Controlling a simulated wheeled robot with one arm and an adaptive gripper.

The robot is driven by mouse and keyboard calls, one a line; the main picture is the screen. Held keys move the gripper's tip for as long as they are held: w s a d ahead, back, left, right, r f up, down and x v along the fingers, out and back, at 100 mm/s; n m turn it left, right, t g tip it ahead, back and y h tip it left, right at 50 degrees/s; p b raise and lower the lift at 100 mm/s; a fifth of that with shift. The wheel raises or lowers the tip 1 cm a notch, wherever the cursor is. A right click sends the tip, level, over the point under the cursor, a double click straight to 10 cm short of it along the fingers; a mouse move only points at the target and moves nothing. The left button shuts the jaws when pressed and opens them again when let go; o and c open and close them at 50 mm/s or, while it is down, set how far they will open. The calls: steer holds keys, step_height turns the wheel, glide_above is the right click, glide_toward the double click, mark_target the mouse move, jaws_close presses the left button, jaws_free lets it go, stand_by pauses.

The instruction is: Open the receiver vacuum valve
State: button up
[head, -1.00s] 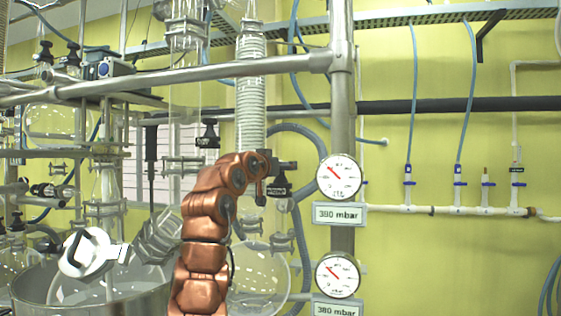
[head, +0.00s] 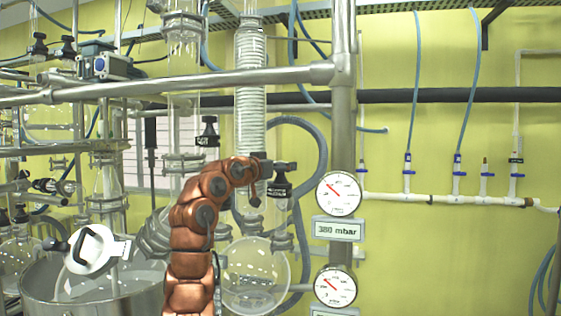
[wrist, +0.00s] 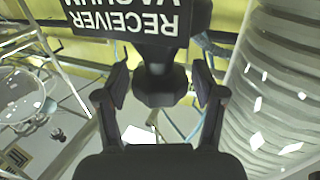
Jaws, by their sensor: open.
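The receiver vacuum valve (head: 281,190) is a black fitting with a black label, beside the spiral condenser, left of the gauges in the head view. In the wrist view its label (wrist: 125,15) reads "RECEIVER VACUUM" upside down, and its dark knob (wrist: 162,88) lies between my fingers. My gripper (wrist: 160,92) is open, with one finger on each side of the knob; I cannot tell whether either touches it. In the head view my gripper (head: 262,172) is small and dark at the end of my copper arm, right at the valve.
The coiled glass condenser (head: 249,90) stands close by and fills the right of the wrist view. A round glass flask (head: 256,275) hangs below. A steel post (head: 343,120) carries a gauge (head: 338,193) above a "380 mbar" plate. A horizontal steel rail (head: 200,80) crosses above my arm.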

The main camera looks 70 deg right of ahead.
steer(key=shift+m+g+y, duration=0.4)
steer(key=shift+m+g, duration=0.2)
steer(key=shift+g, duration=0.3)
steer(key=shift+c, duration=0.4)
steer(key=c, duration=0.9)
steer(key=shift+o, duration=0.2)
steer(key=shift+f+b, duration=0.1)
steer(key=shift+b, duration=0.2)
steer(key=shift+t+b, duration=0.3)
steer(key=shift+b, duration=0.1)
steer(key=n+t+h+b, duration=0.1)
steer(key=n+t+b, duration=0.1)
steer(key=b, duration=0.2)
steer(key=shift+b, duration=0.35)
steer(key=n+t+b, duration=0.1)
steer(key=t+b, duration=0.2)
steer(key=shift+n, duration=0.4)
steer(key=shift+s+t, duration=0.1)
steer(key=shift+t, duration=0.2)
steer(key=shift+n+t+b, duration=0.4)
steer(key=shift+t+b, duration=0.1)
steer(key=shift+b, duration=0.05)
